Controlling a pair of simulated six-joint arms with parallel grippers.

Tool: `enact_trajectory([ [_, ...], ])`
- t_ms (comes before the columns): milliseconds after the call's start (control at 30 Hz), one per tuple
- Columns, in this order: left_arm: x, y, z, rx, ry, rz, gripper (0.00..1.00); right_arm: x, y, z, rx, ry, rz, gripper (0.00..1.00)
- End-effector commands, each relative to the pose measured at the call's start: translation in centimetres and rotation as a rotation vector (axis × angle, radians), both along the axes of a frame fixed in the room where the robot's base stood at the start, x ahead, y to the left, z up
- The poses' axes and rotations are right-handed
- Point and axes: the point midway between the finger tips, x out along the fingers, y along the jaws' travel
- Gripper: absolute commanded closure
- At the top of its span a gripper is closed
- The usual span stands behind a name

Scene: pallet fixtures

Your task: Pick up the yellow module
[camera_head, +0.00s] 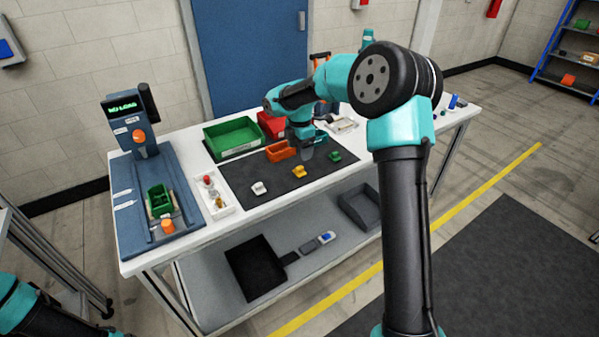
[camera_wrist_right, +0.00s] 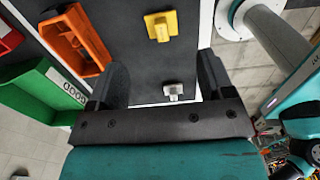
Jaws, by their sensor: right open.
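The yellow module (camera_head: 298,171) lies on the dark mat (camera_head: 235,178) on the white workbench, between a white module (camera_head: 259,188) and a green module (camera_head: 334,156). My right gripper (camera_head: 307,153) hangs above the mat, a little behind the yellow module in the head view. In the right wrist view its jaws (camera_wrist_right: 162,80) are apart with nothing held. The yellow module (camera_wrist_right: 160,27) shows there beyond the fingertips, near the top edge. The white module (camera_wrist_right: 173,91) appears between the fingers. My left arm shows at the lower left, but its gripper is out of view.
An orange bin (camera_head: 281,151) stands on the mat close to my right gripper. A green bin (camera_head: 233,138) and a red bin (camera_head: 270,125) stand behind. A white tray (camera_head: 218,195) of small parts and a blue test fixture (camera_head: 150,210) are at left.

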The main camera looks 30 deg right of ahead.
Motion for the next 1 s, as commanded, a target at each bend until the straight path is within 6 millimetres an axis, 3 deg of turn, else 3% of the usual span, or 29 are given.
enact_trajectory([
  [200, 0.0, 0.0, 0.0, 0.0, 0.0, 0.0, 0.57, 0.0, 0.0, -3.0, 0.001, 0.002, 0.001, 0.26],
  [667, 0.0, 0.0, 0.0, 0.0, 0.0, 0.0, 0.57, -0.1, 0.0, -3.7, 0.0, 0.002, 0.0, 0.26],
  [1000, 0.0, 0.0, 0.0, 0.0, 0.0, 0.0, 0.57, -0.3, 0.2, -7.8, 0.001, 0.003, 0.001, 0.26],
])
